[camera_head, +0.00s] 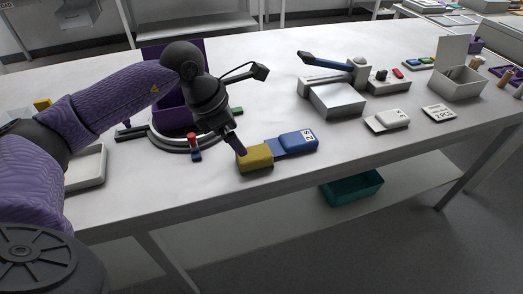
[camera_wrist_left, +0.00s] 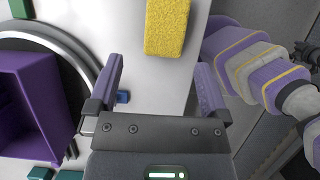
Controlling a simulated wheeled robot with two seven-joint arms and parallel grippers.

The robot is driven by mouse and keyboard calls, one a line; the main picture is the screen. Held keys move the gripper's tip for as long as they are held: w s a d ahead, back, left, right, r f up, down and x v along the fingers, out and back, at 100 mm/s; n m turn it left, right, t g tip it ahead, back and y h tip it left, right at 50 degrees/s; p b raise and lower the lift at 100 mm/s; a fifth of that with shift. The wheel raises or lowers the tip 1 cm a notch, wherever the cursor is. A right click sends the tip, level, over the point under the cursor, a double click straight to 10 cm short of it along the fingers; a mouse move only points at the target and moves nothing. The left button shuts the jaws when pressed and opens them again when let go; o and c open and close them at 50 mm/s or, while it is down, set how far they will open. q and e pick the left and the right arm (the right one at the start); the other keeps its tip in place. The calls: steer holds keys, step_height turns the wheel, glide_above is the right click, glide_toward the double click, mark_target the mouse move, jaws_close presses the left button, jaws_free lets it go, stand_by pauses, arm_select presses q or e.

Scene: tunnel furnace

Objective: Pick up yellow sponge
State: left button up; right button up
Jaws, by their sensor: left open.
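The yellow sponge (camera_head: 255,159) lies on the white table near its front edge, beside a blue block. It also shows at the top of the left wrist view (camera_wrist_left: 167,27), ahead of the fingertips and roughly in line with the gap between them. My left gripper (camera_head: 237,146) is just above and at the left of the sponge in the head view. In the left wrist view the left gripper (camera_wrist_left: 158,75) is open, with its two purple fingers apart and nothing between them. My right gripper is not in view.
A blue block (camera_head: 298,142) with a white label lies right of the sponge. A purple box (camera_head: 168,93) stands on a round base (camera_head: 180,142) behind my arm. A grey device (camera_head: 336,98) stands further right. A teal bin (camera_head: 352,188) sits on the lower shelf.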

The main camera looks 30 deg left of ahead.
mark_target(249, 156)
arm_select(q)
steer(key=x, duration=0.2)
steer(key=b+x, duration=0.1)
steer(key=x, duration=0.2)
steer(key=b+x, duration=0.1)
steer(key=x, duration=0.1)
steer(key=shift+s+d+f, duration=0.15)
steer(key=shift+d+f, duration=0.1)
steer(key=shift+f, duration=0.1)
steer(key=shift+r, duration=0.1)
steer(key=shift+c, duration=1.2)
steer(key=c, duration=0.7)
steer(key=shift+c, duration=0.9)
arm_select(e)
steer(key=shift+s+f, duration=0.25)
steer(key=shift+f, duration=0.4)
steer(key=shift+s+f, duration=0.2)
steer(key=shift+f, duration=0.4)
